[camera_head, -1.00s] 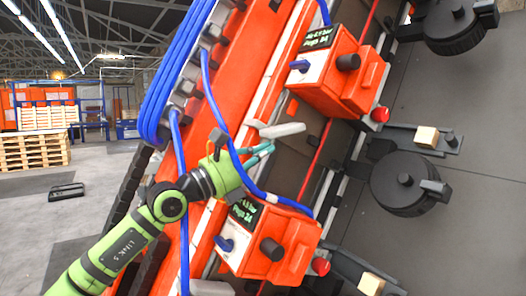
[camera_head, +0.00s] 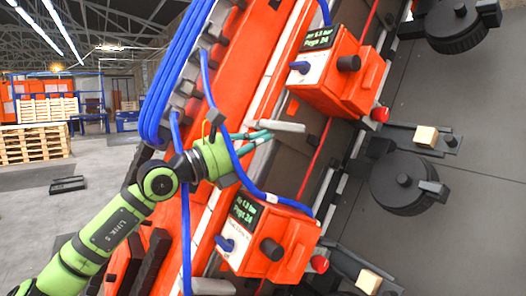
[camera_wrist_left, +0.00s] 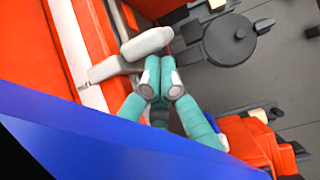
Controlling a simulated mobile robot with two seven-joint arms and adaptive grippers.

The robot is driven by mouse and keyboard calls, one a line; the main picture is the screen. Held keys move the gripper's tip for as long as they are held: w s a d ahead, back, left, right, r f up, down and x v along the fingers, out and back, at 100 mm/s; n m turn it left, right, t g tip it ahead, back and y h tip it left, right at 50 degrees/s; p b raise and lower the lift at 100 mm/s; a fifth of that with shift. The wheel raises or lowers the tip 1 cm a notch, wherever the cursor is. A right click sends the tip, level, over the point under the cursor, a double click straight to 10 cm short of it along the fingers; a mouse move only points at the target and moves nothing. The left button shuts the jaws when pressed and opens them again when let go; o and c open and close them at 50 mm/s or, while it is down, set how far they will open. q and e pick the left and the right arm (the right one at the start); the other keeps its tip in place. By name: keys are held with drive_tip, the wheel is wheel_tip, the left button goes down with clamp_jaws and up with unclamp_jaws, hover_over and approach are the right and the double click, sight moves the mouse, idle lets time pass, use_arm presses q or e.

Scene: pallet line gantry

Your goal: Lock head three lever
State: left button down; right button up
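A pale grey lever (camera_head: 280,127) sticks out from the orange beam between two orange boxes. It also shows in the wrist view (camera_wrist_left: 147,42), just beyond my fingertips. My left gripper (camera_head: 262,137) is beside the lever, on its lower side in the head view. Its teal fingers (camera_wrist_left: 160,80) are drawn together at the tips in the wrist view, with nothing seen between them. I cannot tell whether they touch the lever. Another pale lever (camera_head: 212,286) shows at the bottom edge. No number on the levers is readable. My right gripper is out of view.
The lower orange box (camera_head: 268,248) and upper orange box (camera_head: 335,75) carry blue handles, black knobs and red buttons. A blue hose (camera_head: 226,130) passes close to my left gripper and fills the wrist view's lower left. Black round discs (camera_head: 404,183) are at the right.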

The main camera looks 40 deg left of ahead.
use_arm(q)
drive_tip(key=shift+r+p, duration=0.9)
drive_tip(key=shift+r, duration=0.85)
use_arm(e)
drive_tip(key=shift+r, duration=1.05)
use_arm(q)
drive_tip(key=shift+a, duration=0.1)
